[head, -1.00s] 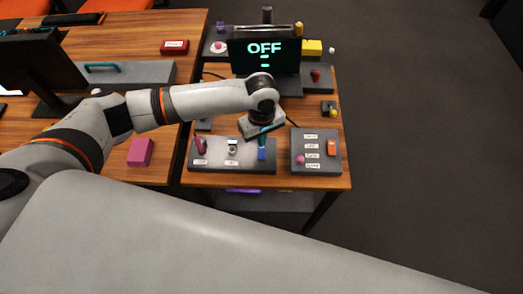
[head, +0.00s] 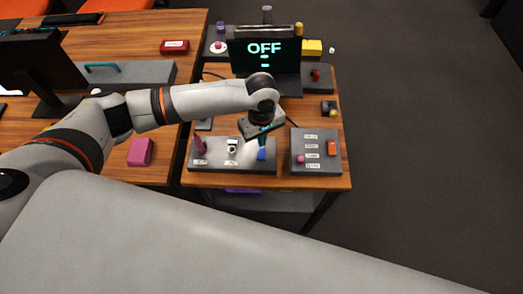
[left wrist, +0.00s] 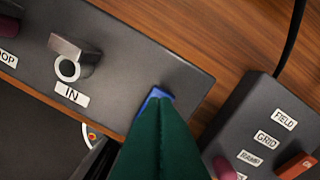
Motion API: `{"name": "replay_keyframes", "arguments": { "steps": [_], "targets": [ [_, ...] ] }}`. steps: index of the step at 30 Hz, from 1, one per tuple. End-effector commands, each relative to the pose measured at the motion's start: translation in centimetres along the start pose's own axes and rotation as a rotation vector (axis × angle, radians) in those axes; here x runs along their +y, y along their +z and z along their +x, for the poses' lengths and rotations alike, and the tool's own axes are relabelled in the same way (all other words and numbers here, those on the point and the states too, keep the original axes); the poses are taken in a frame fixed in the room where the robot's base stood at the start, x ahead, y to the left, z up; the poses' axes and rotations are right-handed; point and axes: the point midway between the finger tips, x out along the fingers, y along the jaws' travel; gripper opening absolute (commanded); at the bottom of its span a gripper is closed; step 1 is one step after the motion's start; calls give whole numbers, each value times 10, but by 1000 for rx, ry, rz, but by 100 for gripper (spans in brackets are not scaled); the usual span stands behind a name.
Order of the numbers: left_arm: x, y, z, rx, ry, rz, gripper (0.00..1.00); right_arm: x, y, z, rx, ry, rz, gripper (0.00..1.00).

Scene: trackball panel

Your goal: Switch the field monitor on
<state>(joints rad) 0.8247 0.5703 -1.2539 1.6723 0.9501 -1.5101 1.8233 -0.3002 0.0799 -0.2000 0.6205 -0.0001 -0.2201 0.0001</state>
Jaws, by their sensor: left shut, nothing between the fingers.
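The monitor (head: 264,52) at the back of the small table shows OFF in cyan. In front of it is a grey box (head: 207,168) with a pink lever (head: 200,145), a silver switch (head: 232,146) and a blue piece (head: 261,155). My left gripper (head: 265,138) is shut and empty, its green fingers pointing down at the blue piece. In the left wrist view, the fingers (left wrist: 162,135) cover most of the blue piece (left wrist: 158,95); I cannot tell if they touch. The silver switch (left wrist: 73,50) is above an IN label. My right gripper is out of view.
Right of it stands a second grey box (head: 324,170) labelled FIELD, GRID and RAMP, with a pink knob (head: 300,158) and an orange switch (head: 332,148). A black cable (left wrist: 290,40) runs from it. The larger table at left holds a pink block (head: 140,152).

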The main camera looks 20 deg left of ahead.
Motion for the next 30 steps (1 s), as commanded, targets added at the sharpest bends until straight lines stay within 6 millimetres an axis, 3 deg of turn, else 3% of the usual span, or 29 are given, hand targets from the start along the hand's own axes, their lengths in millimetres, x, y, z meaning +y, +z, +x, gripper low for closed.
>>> {"name": "replay_keyframes", "arguments": {
  "steps": [30],
  "targets": [
    [0, 0, 10, 1, 0, 0, 0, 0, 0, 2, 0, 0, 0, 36]
  ]
}}
